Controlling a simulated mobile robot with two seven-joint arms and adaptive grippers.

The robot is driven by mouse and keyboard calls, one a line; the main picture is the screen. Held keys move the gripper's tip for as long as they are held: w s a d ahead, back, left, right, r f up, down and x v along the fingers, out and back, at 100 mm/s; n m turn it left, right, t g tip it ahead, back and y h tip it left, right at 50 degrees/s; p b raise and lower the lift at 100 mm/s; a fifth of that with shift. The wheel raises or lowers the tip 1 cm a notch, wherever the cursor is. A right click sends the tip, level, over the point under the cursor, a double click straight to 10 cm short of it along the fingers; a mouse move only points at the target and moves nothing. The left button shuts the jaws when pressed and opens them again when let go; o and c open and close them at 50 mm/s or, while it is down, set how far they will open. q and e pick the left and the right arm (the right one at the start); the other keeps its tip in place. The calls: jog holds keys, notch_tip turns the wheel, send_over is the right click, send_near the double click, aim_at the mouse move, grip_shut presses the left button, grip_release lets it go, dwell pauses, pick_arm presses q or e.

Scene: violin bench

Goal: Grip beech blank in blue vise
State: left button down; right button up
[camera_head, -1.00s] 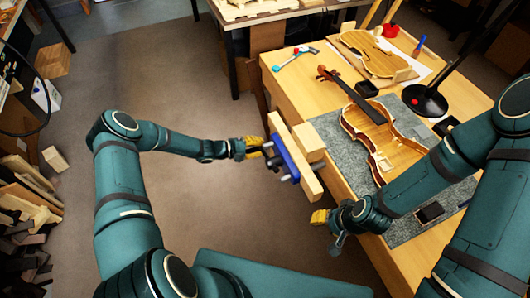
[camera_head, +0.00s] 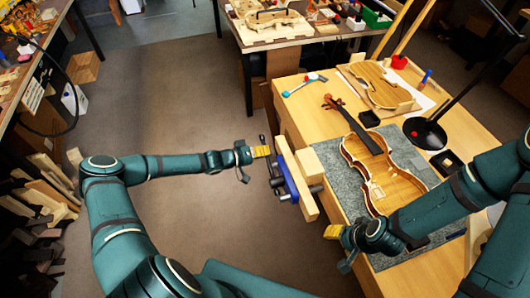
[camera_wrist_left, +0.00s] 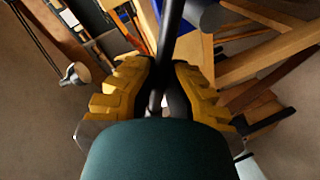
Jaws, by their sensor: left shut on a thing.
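The blue vise (camera_head: 284,184) is on the left edge of the workbench (camera_head: 300,107), with a long wooden jaw (camera_head: 297,185). The beech blank (camera_head: 310,165), a pale block, appears to sit between this jaw and the bench edge; its contact with the jaw faces is unclear. My left gripper (camera_head: 262,151) is at the vise's dark handle, left of the vise. In the left wrist view its yellow fingers (camera_wrist_left: 163,90) are closed around the dark handle rod (camera_wrist_left: 169,35). My right gripper (camera_head: 334,231) is by the bench's near left edge, its opening unclear.
An open violin body (camera_head: 385,178) lies on the grey mat (camera_head: 345,172). A lamp base (camera_head: 425,133), a violin plate (camera_head: 382,84) and a small hammer-like tool (camera_head: 304,84) are on the bench. The floor left of the vise is clear.

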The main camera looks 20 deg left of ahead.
pick_arm(q)
jog(key=shift+s+d+r+m+t+p, duration=0.2)
jog(key=shift+s+r+m+t+p, duration=0.1)
jog(key=shift+s+r+m+p, duration=0.25)
jog(key=shift+w+r, duration=0.1)
jog(key=shift+r, duration=0.05)
jog(key=c, duration=1)
grip_release()
jog(key=shift+r, duration=0.1)
jog(key=v, duration=1.2)
jog(key=shift+d+r, duration=0.1)
